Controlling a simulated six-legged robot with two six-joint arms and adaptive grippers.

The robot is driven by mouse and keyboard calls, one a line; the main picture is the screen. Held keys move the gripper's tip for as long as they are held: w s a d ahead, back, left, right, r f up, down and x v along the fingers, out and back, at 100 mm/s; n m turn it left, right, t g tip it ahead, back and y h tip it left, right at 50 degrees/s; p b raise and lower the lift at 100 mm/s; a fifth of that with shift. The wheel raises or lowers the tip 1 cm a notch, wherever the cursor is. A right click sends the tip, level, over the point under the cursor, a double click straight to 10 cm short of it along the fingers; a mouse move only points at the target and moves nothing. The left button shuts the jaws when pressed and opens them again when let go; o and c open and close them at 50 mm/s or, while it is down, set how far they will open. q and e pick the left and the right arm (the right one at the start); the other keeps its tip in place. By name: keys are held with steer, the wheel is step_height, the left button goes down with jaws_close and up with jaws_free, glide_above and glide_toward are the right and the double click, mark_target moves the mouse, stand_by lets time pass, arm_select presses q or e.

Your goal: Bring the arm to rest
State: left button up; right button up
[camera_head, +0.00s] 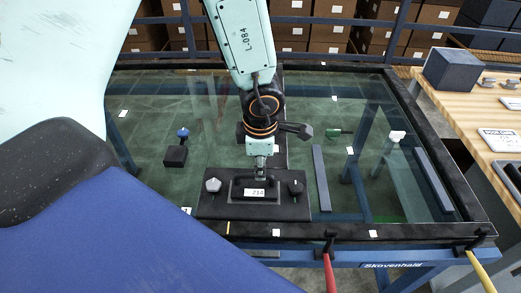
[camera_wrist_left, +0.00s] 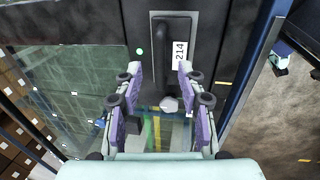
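My left arm's pale green forearm comes down from the top of the head view. Its gripper (camera_head: 261,161) is above a dark plate (camera_head: 225,208) with a black handle (camera_head: 254,181) labelled 214. In the left wrist view the gripper (camera_wrist_left: 159,68) is open, its two purple-padded fingers wide apart with nothing held. The handle (camera_wrist_left: 173,48) lies just ahead of the fingertips, and a pale knob (camera_wrist_left: 169,104) shows between the fingers. The exact gap between fingers and handle is unclear. My right gripper is in neither view.
A glass-topped, dark-framed table (camera_head: 385,235) lies below. Other small items on it include a blue-knobbed block (camera_head: 176,155) and a grey strip (camera_head: 321,178). A wooden bench (camera_head: 452,108) with a dark box (camera_head: 452,70) stands at right. Shelved cartons (camera_head: 290,30) stand behind a rail.

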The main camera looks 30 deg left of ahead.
arm_select(q)
steer(key=shift+s+d+r, duration=0.1)
steer(key=shift+s+r, duration=0.15)
steer(key=shift+r, duration=0.9)
steer(key=shift+s+d+r, duration=0.1)
steer(key=shift+s+r, duration=0.1)
steer(key=shift+r, duration=0.9)
